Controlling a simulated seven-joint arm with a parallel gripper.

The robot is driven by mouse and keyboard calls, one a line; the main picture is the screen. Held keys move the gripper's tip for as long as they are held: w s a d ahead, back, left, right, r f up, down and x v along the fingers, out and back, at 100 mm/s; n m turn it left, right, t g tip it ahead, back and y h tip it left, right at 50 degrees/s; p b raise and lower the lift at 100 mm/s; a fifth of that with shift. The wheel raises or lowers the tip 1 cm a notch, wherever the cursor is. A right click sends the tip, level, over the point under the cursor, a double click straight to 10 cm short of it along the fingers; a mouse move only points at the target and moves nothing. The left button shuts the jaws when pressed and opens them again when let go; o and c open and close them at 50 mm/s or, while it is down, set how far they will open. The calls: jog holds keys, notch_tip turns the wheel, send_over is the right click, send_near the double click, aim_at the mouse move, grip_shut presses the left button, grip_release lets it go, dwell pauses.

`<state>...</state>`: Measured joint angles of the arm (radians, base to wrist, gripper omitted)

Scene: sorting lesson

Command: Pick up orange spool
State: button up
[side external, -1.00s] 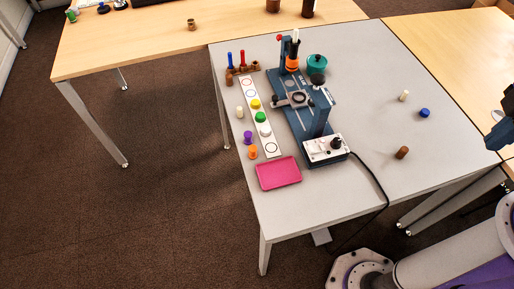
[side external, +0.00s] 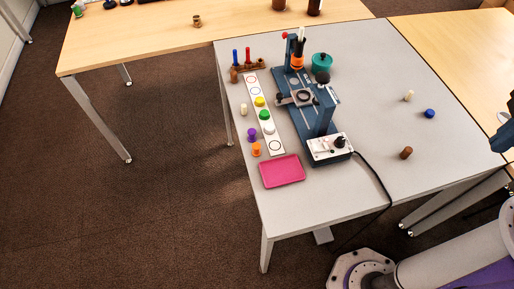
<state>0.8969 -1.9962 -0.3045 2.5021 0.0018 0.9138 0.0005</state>
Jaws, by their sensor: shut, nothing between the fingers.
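The orange spool (side external: 256,149) stands upright on the grey table, left of the white strip's near end and just behind the pink tray (side external: 268,185). A purple spool (side external: 252,134) stands just behind it. My gripper (side external: 496,143) shows only in part, as a dark blue shape cut off by the right picture edge. It is shut and empty, far to the right of the orange spool. Its fingertips are hard to make out.
The white strip (side external: 276,146) carries coloured discs. A blue machine (side external: 301,118) with a control box (side external: 321,153) and black cable stands right of it. A brown piece (side external: 406,153), a blue one (side external: 430,113) and a cream one (side external: 408,96) stand at right, with clear table around.

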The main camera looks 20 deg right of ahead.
jog(key=o, duration=0.8)
jog(key=n+t+y, duration=0.4)
jog(key=n+t, duration=0.8)
jog(key=n, duration=1.5)
send_over(258, 150)
jog(key=s+d, duration=0.3)
jog(key=s, duration=0.4)
jog(key=s+d, duration=0.3)
jog(key=s, duration=0.4)
notch_tip(258, 150, down, 25)
jog(key=shift+w+a+f, duration=0.1)
jog(key=shift+a, duration=0.05)
jog(key=shift+n, duration=0.3)
jog(key=x, duration=1.2)
jog(key=shift+a+r, duration=0.15)
jog(key=shift+r, duration=0.1)
jog(key=shift+r+x, duration=0.15)
jog(key=shift+x, duration=1.2)
jog(key=shift+r+x, duration=0.15)
jog(key=shift+x, duration=1.2)
